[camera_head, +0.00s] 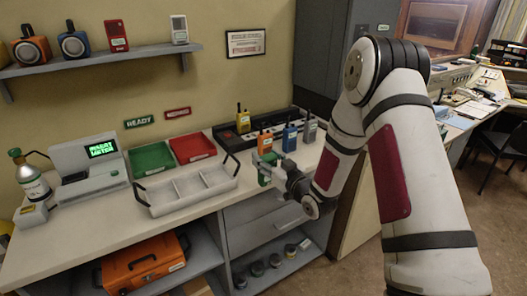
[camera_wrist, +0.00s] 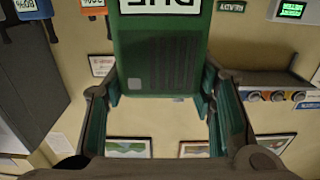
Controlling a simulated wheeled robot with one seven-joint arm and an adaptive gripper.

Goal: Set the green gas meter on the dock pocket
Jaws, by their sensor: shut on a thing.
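The green gas meter (camera_head: 264,174) is in my gripper (camera_head: 271,171), above the front of the bench, right of the white caddy. In the wrist view the green meter (camera_wrist: 158,62) fills the upper middle, with dark grille slots and a white label with upside-down letters. The gripper's fingers (camera_wrist: 160,105) stand on both sides of it, shut on it. The pale dock (camera_head: 88,180) stands at the bench's left; its lit green screen (camera_head: 103,149) reads "INSERT METER". I cannot clearly make out its pocket. The screen also shows in the wrist view (camera_wrist: 291,10).
A white caddy (camera_head: 165,208) with raised handles lies between meter and dock. Behind it are a green tray (camera_head: 151,158) and a red tray (camera_head: 193,147). A gas bottle (camera_head: 30,182) stands left of the dock.

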